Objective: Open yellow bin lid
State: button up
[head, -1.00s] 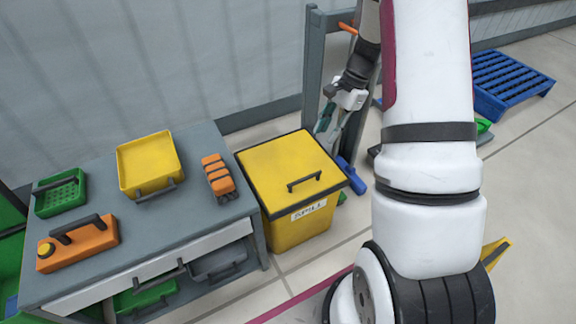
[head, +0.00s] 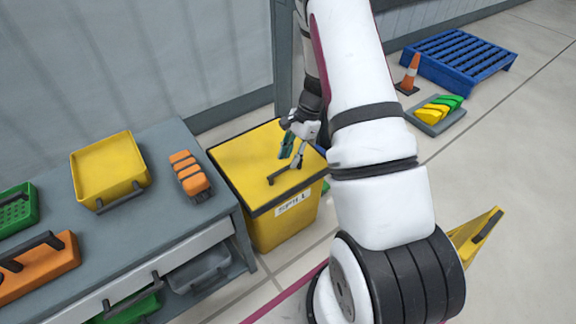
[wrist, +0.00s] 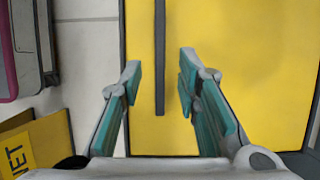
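The yellow bin (head: 283,222) stands beside the grey workbench, with its lid (head: 240,155) closed and a label on its front. The dark bar handle (head: 284,177) lies along the lid's front part; it also shows in the wrist view as a dark bar (wrist: 160,60). My gripper (head: 293,157) is over the lid, close to the handle, pointing down. In the wrist view my gripper (wrist: 160,72) is open, with the bar lined up between its teal finger pads and a gap on each side. I cannot tell how far above the handle the fingertips are.
A grey post rises behind the bin. A yellow floor sign (head: 474,240) stands at right, with a blue pallet (head: 458,58) farther back.

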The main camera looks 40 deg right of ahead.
jog(key=shift+b+x, duration=0.3)
jog(key=shift+x, duration=0.95)
grip_shut()
jog(key=shift+r, duration=0.1)
